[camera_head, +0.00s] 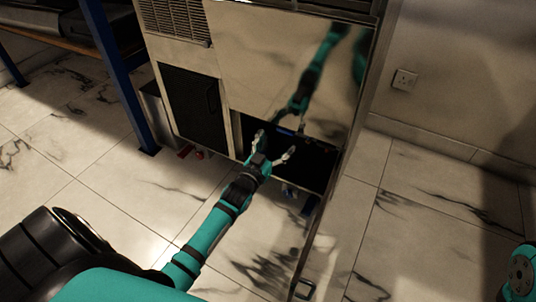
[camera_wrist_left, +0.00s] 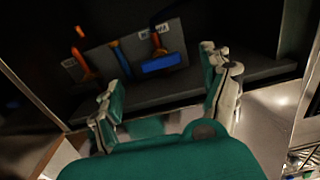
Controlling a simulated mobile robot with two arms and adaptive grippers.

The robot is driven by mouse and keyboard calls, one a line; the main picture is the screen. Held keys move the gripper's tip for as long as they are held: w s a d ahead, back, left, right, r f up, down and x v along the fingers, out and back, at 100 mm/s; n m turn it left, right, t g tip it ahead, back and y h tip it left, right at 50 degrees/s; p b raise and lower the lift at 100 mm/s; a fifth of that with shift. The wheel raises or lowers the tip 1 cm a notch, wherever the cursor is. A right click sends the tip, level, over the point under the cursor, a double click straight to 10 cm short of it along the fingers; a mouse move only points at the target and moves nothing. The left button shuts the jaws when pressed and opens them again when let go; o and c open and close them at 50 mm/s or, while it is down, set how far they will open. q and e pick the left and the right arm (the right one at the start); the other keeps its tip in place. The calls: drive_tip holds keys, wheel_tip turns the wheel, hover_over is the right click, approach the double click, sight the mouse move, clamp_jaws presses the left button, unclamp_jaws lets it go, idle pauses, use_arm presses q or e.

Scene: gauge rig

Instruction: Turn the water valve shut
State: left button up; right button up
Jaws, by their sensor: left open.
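My left gripper (camera_head: 274,144) is open and empty at the dark opening low in the cabinet; its two spread fingers also show in the left wrist view (camera_wrist_left: 160,72). Beyond and between the fingers in that view, a blue bar-shaped handle (camera_wrist_left: 162,64) lies nearly level, with an orange part just above it. It sits under a small white label (camera_wrist_left: 153,33) whose text I cannot read surely. The fingers appear apart from the handle. Left of it are a slim blue-and-orange part (camera_wrist_left: 120,58) and an orange handle (camera_wrist_left: 83,70) beside another label. My right gripper is out of view.
The cabinet's glossy panel (camera_head: 315,65) above the opening reflects my arm. A dark door (camera_head: 194,108) stands left of the opening. A blue post (camera_head: 120,75) stands farther left. The marble floor (camera_head: 125,195) around the cabinet is mostly clear.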

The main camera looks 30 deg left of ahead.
use_arm(q)
drive_tip(key=s, duration=0.5)
drive_tip(key=shift+s+d, duration=0.15)
drive_tip(key=shift+s, duration=0.15)
